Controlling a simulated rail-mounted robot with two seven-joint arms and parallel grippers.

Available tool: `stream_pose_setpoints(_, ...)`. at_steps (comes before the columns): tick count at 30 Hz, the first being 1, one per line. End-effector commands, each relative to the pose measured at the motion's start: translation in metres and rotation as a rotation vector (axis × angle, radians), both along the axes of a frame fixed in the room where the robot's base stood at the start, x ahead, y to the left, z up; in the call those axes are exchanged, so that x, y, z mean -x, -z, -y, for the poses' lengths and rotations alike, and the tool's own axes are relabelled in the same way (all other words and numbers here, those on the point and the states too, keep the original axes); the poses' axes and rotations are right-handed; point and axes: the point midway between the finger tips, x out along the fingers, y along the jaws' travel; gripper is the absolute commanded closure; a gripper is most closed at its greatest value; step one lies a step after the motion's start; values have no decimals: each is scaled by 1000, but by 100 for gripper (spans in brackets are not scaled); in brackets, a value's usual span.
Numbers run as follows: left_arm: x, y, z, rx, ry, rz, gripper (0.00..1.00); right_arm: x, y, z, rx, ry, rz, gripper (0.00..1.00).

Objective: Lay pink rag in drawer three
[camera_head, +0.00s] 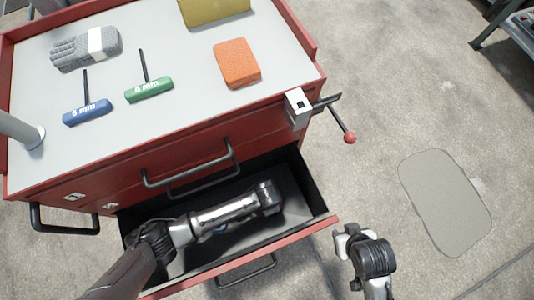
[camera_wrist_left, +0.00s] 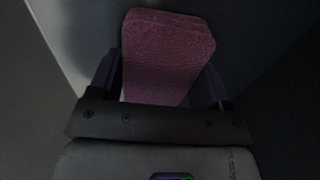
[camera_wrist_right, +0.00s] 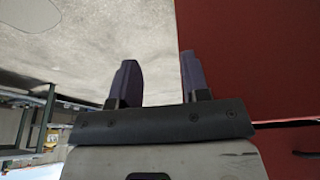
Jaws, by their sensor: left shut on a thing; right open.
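The pink rag (camera_wrist_left: 168,50) is a folded, textured pad between the fingers of my left gripper (camera_wrist_left: 160,74) in the left wrist view. In the head view my left arm reaches into an open drawer (camera_head: 290,200) of the red cabinet, and the left gripper (camera_head: 268,197) is down inside it. The rag is hidden there. Whether it touches the drawer floor cannot be told. My right gripper (camera_head: 348,243) is open and empty, just outside the drawer's right front corner; its fingers also show in the right wrist view (camera_wrist_right: 158,80).
On the cabinet top (camera_head: 190,65) lie a grey glove (camera_head: 85,48), blue (camera_head: 88,112) and green (camera_head: 149,90) hex keys, an orange sponge (camera_head: 237,63) and an olive item (camera_head: 213,10). A red-knobbed clamp (camera_head: 299,107) juts from the right edge.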

Motion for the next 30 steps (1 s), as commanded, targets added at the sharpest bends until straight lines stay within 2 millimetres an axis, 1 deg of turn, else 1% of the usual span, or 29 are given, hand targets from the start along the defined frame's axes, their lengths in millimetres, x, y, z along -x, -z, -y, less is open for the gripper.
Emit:
stream_pose_setpoints(4, 0, 3, 0, 0, 0, 0, 51, 0, 0, -1, -3, 2, 1, 57)
stream_pose_setpoints(5, 0, 3, 0, 1, 0, 0, 27, 0, 0, -1, -3, 2, 1, 57)
stream_pose_setpoints(12, 0, 3, 0, 0, 0, 0, 4, 0, 0, -1, -3, 2, 1, 57)
stream_pose_setpoints(19, 0, 3, 0, 0, 0, 0, 3, 0, 0, 0, 0, 0, 1, 57)
stream_pose_setpoints(22, 0, -1, 0, 0, 0, 1, 3, 0, -1, 1, 3, -2, 0, 57)
stream_pose_setpoints(26, 0, -22, 0, 2, 0, 1, 3, 0, -15, 2, 7, -4, 0, 57)
stream_pose_setpoints(30, 0, -50, 0, 1, 0, 0, 3, 0, -33, 2, 7, -5, 0, 57)
